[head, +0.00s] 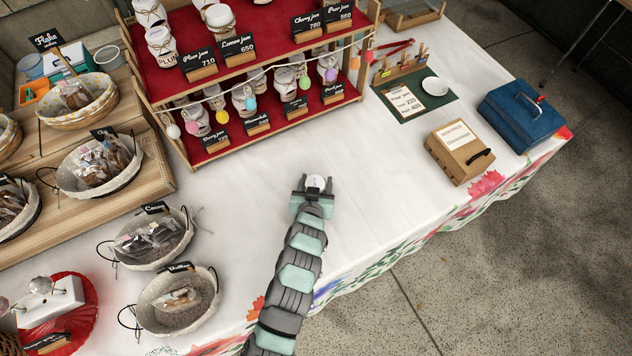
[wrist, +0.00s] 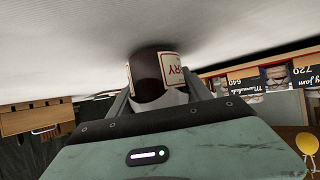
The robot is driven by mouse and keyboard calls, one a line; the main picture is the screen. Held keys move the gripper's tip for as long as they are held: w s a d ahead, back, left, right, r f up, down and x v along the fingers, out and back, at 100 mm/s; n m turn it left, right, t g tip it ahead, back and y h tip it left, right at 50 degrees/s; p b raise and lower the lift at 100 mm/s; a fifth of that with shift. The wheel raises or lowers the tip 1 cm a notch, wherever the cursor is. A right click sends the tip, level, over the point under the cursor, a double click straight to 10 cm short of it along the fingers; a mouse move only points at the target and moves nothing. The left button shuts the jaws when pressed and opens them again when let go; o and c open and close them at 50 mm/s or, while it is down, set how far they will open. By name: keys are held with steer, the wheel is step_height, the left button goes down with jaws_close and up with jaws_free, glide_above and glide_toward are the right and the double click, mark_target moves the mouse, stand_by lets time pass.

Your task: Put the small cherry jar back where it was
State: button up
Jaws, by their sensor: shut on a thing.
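The small cherry jar (head: 316,182) shows its pale lid between my fingertips in the head view. In the wrist view the jar (wrist: 148,78) is dark red, with a cream label ending in "RY". My gripper (head: 314,187) is shut on it over the white cloth, in front of the jam rack. The wrist picture is upside down; the jar's far end is at or close to the cloth, and I cannot tell if it touches. The two-tier jam rack (head: 272,79) has red-lined shelves with jars. A Cherry jam sign (head: 216,141) stands at the lower tier's left, another (head: 306,22) on the upper tier.
A string of coloured egg ornaments (head: 250,103) hangs across the rack's front. Baskets of baked goods (head: 152,238) stand to the left. A wooden box (head: 459,152) and a blue cash box (head: 525,115) stand to the right. The cloth (head: 375,170) between gripper and wooden box is clear.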

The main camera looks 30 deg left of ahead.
steer(key=shift+f, duration=0.1)
steer(key=o, duration=1.7)
